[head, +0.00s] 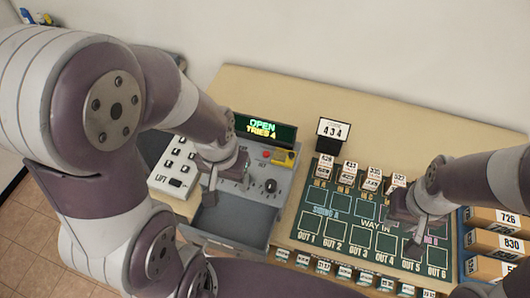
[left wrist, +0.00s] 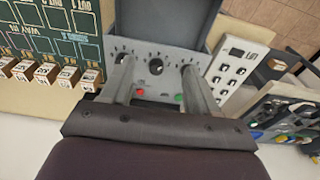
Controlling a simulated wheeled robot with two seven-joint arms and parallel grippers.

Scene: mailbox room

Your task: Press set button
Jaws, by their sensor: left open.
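A grey control box (head: 258,207) with a lit display (head: 265,129) reading "OPEN TRIES 4" stands left of centre in the head view. A red button (head: 266,153) is near its top, with small lettering, seemingly "SET", just below. In the left wrist view the red button (left wrist: 140,92) and a green button (left wrist: 179,98) show between my fingers, beside a black knob (left wrist: 155,66). My left gripper (head: 228,188) is open and empty over the box; its fingers (left wrist: 156,72) straddle the panel. Contact is unclear. My right gripper (head: 412,218) hovers over the green board; its jaw gap is unclear.
A white keypad labelled LIFT (head: 175,167) is left of the box. A yellow item (head: 285,157) lies at its upper right. The green sorting board (head: 362,232) holds several numbered blocks. Numbered boxes (head: 497,243) are at right.

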